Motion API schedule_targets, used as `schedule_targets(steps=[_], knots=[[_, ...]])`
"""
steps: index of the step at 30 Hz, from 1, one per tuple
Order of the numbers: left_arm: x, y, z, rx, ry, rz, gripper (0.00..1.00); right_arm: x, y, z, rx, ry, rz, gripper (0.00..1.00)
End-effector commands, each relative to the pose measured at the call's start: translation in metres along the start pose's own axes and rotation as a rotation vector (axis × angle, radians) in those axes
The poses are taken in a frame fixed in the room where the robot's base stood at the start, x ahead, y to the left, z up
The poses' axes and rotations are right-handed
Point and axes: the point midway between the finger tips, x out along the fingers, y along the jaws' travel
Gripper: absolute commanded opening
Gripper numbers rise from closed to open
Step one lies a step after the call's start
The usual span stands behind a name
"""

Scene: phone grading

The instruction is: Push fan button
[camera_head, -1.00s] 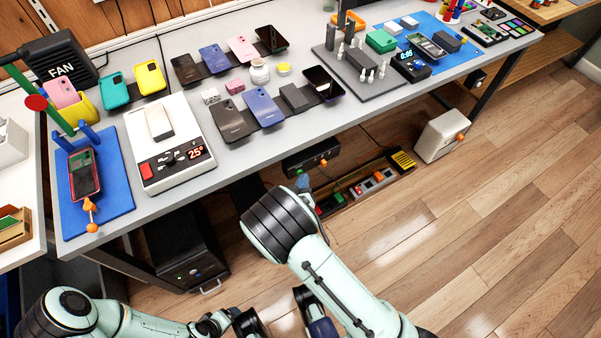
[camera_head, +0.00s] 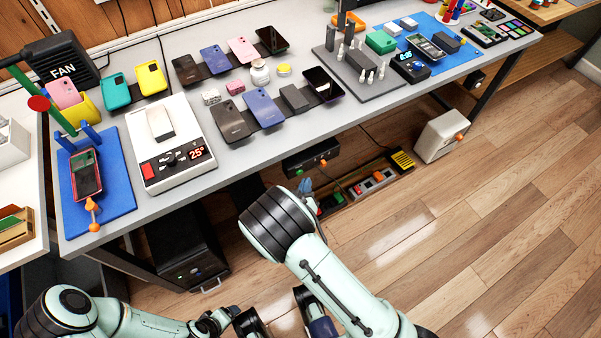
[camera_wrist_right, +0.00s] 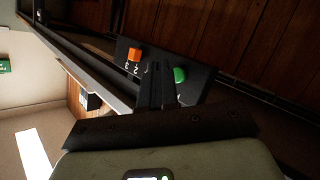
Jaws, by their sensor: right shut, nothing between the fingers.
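A black fan labelled FAN (camera_head: 62,69) stands at the back left corner of the desk in the head view. A black control box (camera_head: 311,157) hangs under the desk's front edge, with an orange-red knob (camera_head: 323,163). The right wrist view shows this box with an orange switch (camera_wrist_right: 134,54) and a round green button (camera_wrist_right: 180,74). My right gripper (camera_wrist_right: 157,84) is shut and empty, its tips close in front of the box, beside the green button; contact cannot be told. It shows small in the head view (camera_head: 304,187).
The desk (camera_head: 270,145) holds several phones, a white heating plate (camera_head: 178,176) and a blue mat (camera_head: 112,205). A power strip (camera_head: 372,185) lies below the desk.

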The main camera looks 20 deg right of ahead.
Motion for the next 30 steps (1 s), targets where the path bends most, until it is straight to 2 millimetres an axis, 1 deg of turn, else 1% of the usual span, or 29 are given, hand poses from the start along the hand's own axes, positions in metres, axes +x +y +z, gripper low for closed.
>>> schedule_targets(steps=[5, 12, 21, 30], knots=[[-0.002, 0.001, 0.0, 0.0, 0.001, 0.0, 0.77, -0.005, 0.004, 0.004, -0.003, -0.002, 0.0, 0.0], [-0.009, 0.003, -0.001, 0.001, 0.003, 0.001, 0.77, -0.022, 0.016, 0.015, -0.003, -0.002, -0.001, 0.0], [-0.012, 0.004, -0.001, 0.001, 0.004, 0.002, 0.77, -0.04, 0.029, 0.029, -0.002, -0.002, -0.001, 0.0], [-0.012, 0.004, -0.001, 0.001, 0.004, 0.002, 0.77, -0.042, 0.03, 0.031, 0.0, 0.0, 0.0, 0.0]])
